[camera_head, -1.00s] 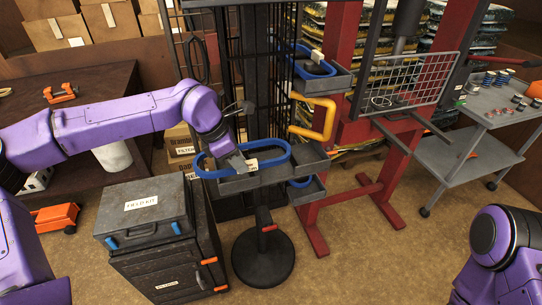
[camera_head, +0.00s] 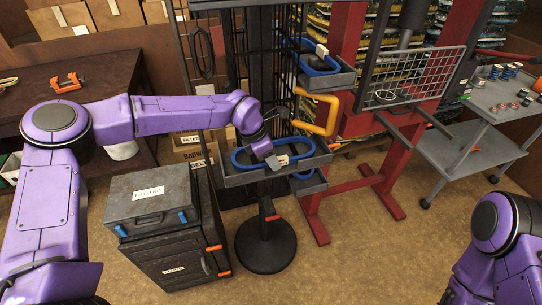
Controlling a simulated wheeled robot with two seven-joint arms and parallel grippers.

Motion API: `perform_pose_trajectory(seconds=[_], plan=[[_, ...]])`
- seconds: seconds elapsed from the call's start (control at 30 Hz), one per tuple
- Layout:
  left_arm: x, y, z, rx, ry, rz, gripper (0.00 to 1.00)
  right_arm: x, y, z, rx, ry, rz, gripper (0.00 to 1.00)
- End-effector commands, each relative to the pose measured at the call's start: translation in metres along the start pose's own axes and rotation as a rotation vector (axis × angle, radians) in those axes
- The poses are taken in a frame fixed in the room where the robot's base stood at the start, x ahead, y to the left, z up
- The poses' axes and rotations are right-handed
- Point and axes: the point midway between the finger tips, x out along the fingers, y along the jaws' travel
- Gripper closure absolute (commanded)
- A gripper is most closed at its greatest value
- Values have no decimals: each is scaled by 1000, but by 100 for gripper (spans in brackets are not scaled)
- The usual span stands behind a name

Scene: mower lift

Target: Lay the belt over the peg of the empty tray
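The blue belt (camera_head: 239,153), a loop with a pale tag (camera_head: 283,160), is at a grey tray (camera_head: 262,179) on the stand in the middle. My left gripper (camera_head: 270,150) comes down from the upper left and is shut on the belt beside the tag. The belt is above or inside the tray; I cannot tell whether it touches. The tray's peg cannot be made out behind the belt and gripper. My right arm (camera_head: 505,225) shows at the lower right, but its gripper is out of view.
Another tray (camera_head: 330,82) with a blue belt is higher up, and a third (camera_head: 309,187) is lower right. A yellow handle (camera_head: 318,112) stands close to my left gripper. A labelled case (camera_head: 150,198) sits on a dark cabinet at left. A red frame (camera_head: 368,190) stands behind.

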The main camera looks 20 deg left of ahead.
Motion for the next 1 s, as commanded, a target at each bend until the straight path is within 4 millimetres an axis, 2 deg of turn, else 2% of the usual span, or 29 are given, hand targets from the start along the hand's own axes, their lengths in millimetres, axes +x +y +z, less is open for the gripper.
perform_pose_trajectory(seconds=[0.17,0.27,0.37,0.6,0.7,0.83,1.0], plan=[[-1,0,0,1,-1,0,57,0,0,0,0,0,0,57],[-7,1,1,0,-2,2,57,3,0,1,0,0,0,57],[-25,1,0,1,-4,3,57,8,-1,4,0,0,0,57],[-87,0,0,0,-4,3,57,21,-2,9,0,0,0,57],[-105,0,0,0,-3,2,57,23,-2,10,0,0,0,57],[-118,0,0,1,-1,0,57,24,-2,10,0,0,0,57],[-121,0,0,1,0,-1,57,24,-2,10,0,0,0,57]])
